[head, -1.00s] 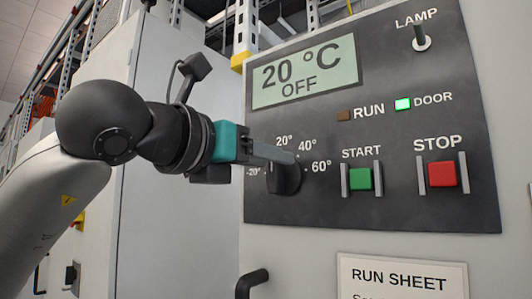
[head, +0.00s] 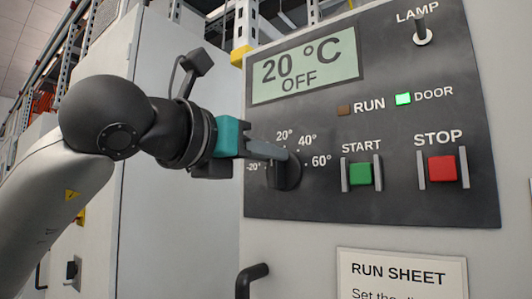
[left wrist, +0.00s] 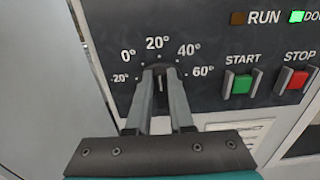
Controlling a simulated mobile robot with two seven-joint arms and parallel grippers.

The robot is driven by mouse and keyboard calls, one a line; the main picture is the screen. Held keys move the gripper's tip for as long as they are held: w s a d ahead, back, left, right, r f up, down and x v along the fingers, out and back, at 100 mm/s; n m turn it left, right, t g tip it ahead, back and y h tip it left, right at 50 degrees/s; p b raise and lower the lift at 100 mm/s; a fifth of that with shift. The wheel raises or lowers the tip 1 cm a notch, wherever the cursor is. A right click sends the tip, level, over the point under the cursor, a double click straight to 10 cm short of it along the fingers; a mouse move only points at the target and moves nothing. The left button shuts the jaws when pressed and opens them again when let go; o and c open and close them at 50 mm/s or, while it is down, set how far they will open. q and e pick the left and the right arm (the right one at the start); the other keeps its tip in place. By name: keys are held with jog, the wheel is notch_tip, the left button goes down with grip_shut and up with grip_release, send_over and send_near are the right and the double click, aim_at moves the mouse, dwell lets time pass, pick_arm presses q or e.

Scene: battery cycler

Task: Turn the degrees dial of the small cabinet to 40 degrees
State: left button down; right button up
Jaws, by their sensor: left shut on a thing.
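The black degrees dial (head: 290,174) sits at the lower left of the cabinet's dark panel. Marks from -20° to 60° arc over it. In the left wrist view the dial (left wrist: 160,82) lies between the two fingers, and its pale pointer line is close to the 20° mark. My left gripper (head: 284,157) is shut on the dial, with a finger on each side of it; its fingertips also show in the left wrist view (left wrist: 160,75). The display (head: 305,72) reads 20 °C and OFF. My right gripper is not in view.
Right of the dial are the green START button (head: 360,174) and the red STOP button (head: 442,169), each between metal guards. Above are an unlit RUN light (head: 344,110), a lit green DOOR light (head: 403,99) and the LAMP switch (head: 421,32). A black handle (head: 250,279) sticks out below.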

pick_arm(q)
jog(key=shift+m, duration=0.4)
jog(key=shift+s+d+f+m+b, duration=0.15)
jog(key=shift+m+b, duration=0.35)
jog(key=shift+m, duration=0.65)
jog(key=shift+s+d+m+b, duration=0.15)
jog(key=shift+m+b, duration=0.35)
jog(key=shift+m, duration=0.7)
jog(key=shift+s+d+f+m+b, duration=0.15)
jog(key=shift+m+b, duration=0.35)
jog(key=shift+m, duration=0.65)
jog(key=shift+d+r, duration=0.1)
jog(key=c, duration=0.8)
grip_release()
jog(key=b+v, duration=0.2)
jog(key=v, duration=1.3)
